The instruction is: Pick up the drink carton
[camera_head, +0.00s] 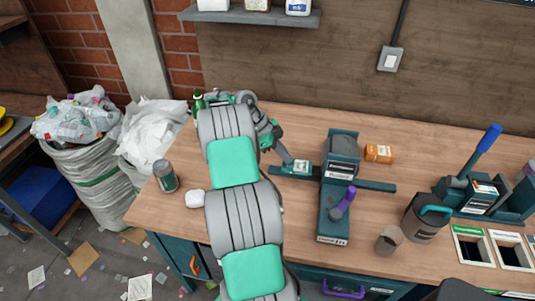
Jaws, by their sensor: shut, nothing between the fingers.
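A small white-and-green box (301,166) lies on the left plate of the teal press on the workbench. It may be the drink carton, but it is too small to be sure. My gripper (284,156) is shut and empty, reaching down from the upper left to just beside this box. Whether the fingertips touch it cannot be told. My large grey-and-green arm covers the bench to the left of the gripper.
The teal press (341,152) stands right of the gripper, with an orange container (379,153) behind it. A grey-green can (165,176) and a small white item (195,199) are at left. A dark jug (424,218), a cup (389,240) and a blue-handled device (480,185) stand at right.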

